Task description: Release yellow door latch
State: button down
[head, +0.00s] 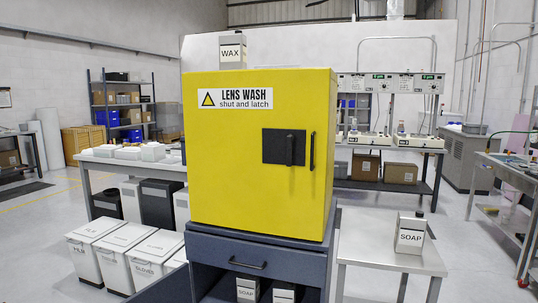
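The yellow cabinet (235,180) stands in the middle of the head view, with a label reading "LENS WASH, shut and latch" on its front. The front door looks shut. The latch (272,147) is a dark square plate on the right half of the door, with an upright black lever (289,150) at its right side. A separate upright black handle (312,151) sits just right of the plate. I cannot tell the latch's inner state. My gripper is not in view.
The cabinet rests on a dark blue base (262,248) with a drawer handle and an open shelf holding boxes. A WAX container (233,52) stands on top. A SOAP bottle (411,234) stands on a metal table (375,250) at right. White bins (98,252) stand at left.

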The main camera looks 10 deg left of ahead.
aim_at(291, 137)
jog(key=i+j+u, duration=0.1)
jog(key=i+u, duration=1.2)
jog(key=i+z, duration=0.1)
jog(key=z, duration=2.65)
